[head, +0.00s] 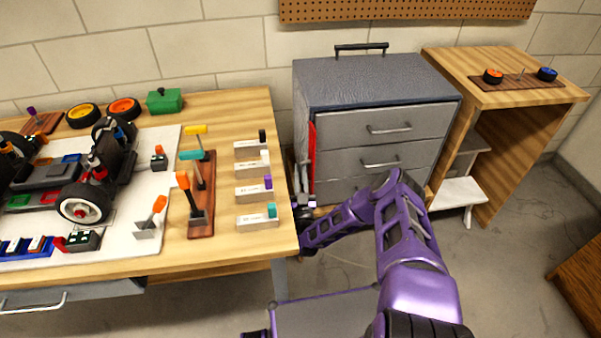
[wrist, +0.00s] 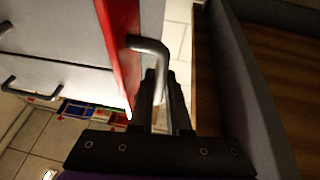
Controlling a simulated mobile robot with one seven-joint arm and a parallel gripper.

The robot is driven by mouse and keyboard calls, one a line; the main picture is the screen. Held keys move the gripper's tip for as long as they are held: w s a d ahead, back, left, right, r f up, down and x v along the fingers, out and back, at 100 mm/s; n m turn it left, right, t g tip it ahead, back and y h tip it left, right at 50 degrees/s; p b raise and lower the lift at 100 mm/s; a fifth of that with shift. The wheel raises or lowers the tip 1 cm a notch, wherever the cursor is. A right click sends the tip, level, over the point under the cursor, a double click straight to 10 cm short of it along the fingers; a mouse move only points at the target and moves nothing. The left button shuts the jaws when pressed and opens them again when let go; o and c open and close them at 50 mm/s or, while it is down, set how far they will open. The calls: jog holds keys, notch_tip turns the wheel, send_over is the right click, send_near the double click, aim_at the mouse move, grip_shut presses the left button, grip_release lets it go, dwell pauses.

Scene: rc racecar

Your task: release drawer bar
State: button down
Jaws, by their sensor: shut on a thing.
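The drawer bar is a red upright strip (head: 312,152) at the left front edge of the grey drawer cabinet. In the wrist view the red bar (wrist: 121,45) runs down over the drawer fronts, with a bent grey metal handle (wrist: 150,46) on it. My gripper (wrist: 160,88) is shut on this handle, whose lower part lies between the two black fingers. In the head view my gripper is low beside the cabinet's left front edge, partly hidden, so the grip shows clearly only in the wrist view.
The grey cabinet (head: 375,84) has stacked drawers with metal handles; they look shut. A wooden workbench (head: 230,118) with a car, tools and labelled blocks stands close on the left. A wooden shelf unit (head: 500,95) stands on the right. Open floor (head: 500,270) lies in front.

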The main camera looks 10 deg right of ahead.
jog(key=shift+w+a+m+g+h, duration=0.2)
jog(key=shift+m+h, duration=0.3)
jog(key=shift+h, duration=0.45)
jog(key=shift+w+m+g+h, duration=0.1)
jog(key=shift+m+g+h, duration=0.15)
jog(key=shift+m+h, duration=0.45)
jog(key=shift+w+a+m+g+h, duration=0.15)
jog(key=shift+m+g+h, duration=0.15)
jog(key=shift+h, duration=0.85)
jog(key=c, duration=1.2)
grip_release()
jog(key=shift+o, duration=0.2)
jog(key=shift+d+y, duration=0.1)
jog(key=shift+y, duration=0.2)
